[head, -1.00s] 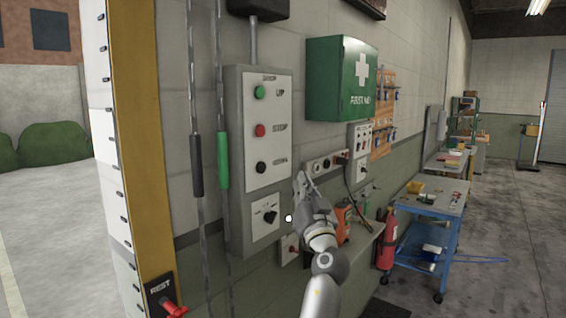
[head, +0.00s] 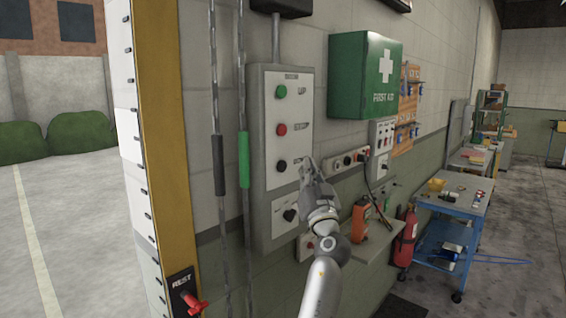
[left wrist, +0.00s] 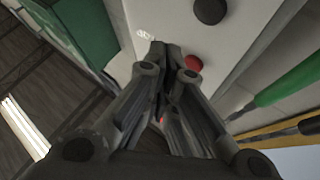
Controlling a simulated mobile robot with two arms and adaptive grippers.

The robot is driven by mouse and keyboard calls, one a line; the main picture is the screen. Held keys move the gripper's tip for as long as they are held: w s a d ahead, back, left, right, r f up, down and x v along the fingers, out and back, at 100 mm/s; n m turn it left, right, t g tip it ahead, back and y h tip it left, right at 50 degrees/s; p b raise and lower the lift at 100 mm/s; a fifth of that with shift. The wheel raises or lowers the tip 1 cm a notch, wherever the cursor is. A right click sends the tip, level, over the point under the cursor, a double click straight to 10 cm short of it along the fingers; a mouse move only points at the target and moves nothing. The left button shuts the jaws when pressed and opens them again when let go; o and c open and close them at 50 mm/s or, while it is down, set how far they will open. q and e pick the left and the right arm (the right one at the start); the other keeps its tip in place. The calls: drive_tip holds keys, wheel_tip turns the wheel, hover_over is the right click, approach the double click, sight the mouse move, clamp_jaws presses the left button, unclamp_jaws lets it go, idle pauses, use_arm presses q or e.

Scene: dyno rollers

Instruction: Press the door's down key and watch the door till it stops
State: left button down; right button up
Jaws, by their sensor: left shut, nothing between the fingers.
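The door control panel (head: 281,150) is a grey box on the wall with a green UP key (head: 281,91), a red STOP key (head: 281,130) and a black down key (head: 281,166). My left gripper (head: 307,165) is shut and empty, its fingertips just right of the down key. I cannot tell whether they touch the panel. In the left wrist view the shut fingers (left wrist: 160,52) point at the white panel face, with the red key (left wrist: 193,63) and a black key (left wrist: 210,11) beside them. No door leaf shows; the doorway stands open onto the yard.
A rotary switch (head: 289,215) sits low on the panel. Two hanging chains with a black grip (head: 218,165) and a green grip (head: 243,160) are left of it. A first aid box (head: 365,75), a shelf and a fire extinguisher (head: 405,238) are to the right.

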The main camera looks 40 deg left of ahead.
sight(282, 167)
use_arm(q)
drive_tip(key=shift+w+a+b, duration=0.2)
drive_tip(key=shift+a+b, duration=0.2)
drive_tip(key=shift+a, duration=1.75)
drive_tip(key=shift+a+b, duration=0.45)
